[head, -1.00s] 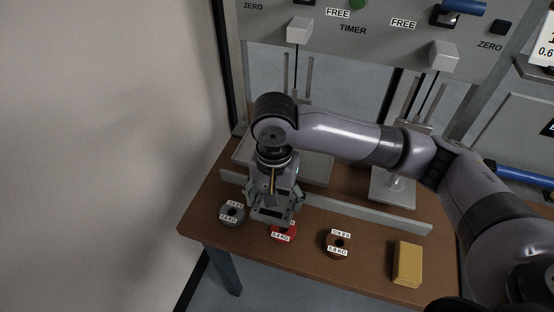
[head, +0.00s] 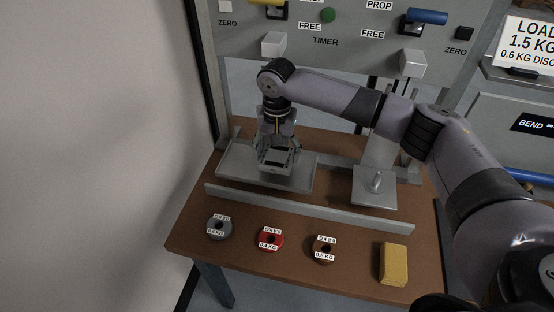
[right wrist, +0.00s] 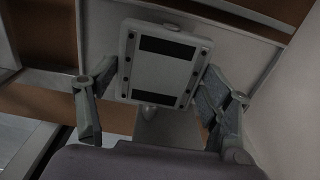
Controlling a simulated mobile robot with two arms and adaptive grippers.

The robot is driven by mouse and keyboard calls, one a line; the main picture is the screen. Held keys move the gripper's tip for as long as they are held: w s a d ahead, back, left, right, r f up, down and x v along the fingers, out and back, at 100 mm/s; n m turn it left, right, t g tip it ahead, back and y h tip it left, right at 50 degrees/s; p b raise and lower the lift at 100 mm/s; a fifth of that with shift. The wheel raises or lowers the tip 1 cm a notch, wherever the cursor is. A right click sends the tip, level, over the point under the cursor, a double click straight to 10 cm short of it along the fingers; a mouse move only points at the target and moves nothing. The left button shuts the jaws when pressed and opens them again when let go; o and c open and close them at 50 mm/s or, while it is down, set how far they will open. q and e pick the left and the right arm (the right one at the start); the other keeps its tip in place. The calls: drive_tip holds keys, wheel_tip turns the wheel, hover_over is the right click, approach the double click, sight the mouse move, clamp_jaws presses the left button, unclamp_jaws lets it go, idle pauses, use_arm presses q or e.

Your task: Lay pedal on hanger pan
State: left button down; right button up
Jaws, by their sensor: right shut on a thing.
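The pedal is a light grey rectangular block (right wrist: 160,65) with two dark strips, in the right wrist view. It also shows small in the head view (head: 277,157). My right gripper (head: 277,150) is shut on it, a finger at each side, pointing down over a wide shallow grey tray (head: 235,168). I cannot tell whether the pedal touches the tray. A smaller grey plate with an upright peg (head: 366,198) stands to the right, its top empty. No label shows which of these two is the hanger pan. My left gripper is not in view.
A low grey rail (head: 310,208) runs in front of the tray and plate. Before it lie a grey disc (head: 214,234), a red disc (head: 262,244), a brown disc (head: 316,257) and a yellow block (head: 393,264). A control panel (head: 345,50) stands behind.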

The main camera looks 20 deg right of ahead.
sight(277, 156)
wheel_tip(277, 156, down, 3)
drive_tip(key=shift+s+f, duration=0.1)
drive_tip(key=shift+f, duration=0.1)
drive_tip(key=shift+p, duration=0.3)
drive_tip(key=o, duration=1.3)
drive_tip(key=shift+f, duration=0.1)
wheel_tip(277, 156, up, 12)
drive_tip(key=shift+b, duration=0.45)
